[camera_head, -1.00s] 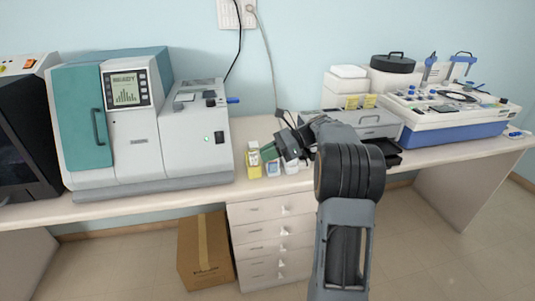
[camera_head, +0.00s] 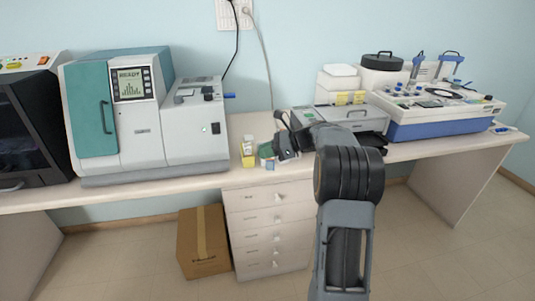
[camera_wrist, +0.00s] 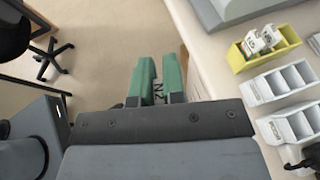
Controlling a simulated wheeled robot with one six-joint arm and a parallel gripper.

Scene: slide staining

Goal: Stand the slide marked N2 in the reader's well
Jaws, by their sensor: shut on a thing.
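My gripper (camera_wrist: 158,82) has two green fingers and is shut on a slide (camera_wrist: 159,94) marked N2. In the head view my gripper (camera_head: 266,151) is over the front of the bench, right of the big teal and grey machine (camera_head: 140,132), whose screen reads READY. That machine's lower right part has a top with a dark fitting and a blue lever (camera_head: 229,96). I cannot make out a well there.
A yellow rack (camera_wrist: 239,60) holds small white pieces; white racks (camera_wrist: 262,92) stand beside it. A blue and white instrument (camera_head: 430,126) is at the right, a grey device (camera_head: 340,118) behind my arm. A cardboard box (camera_head: 204,245) is on the floor.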

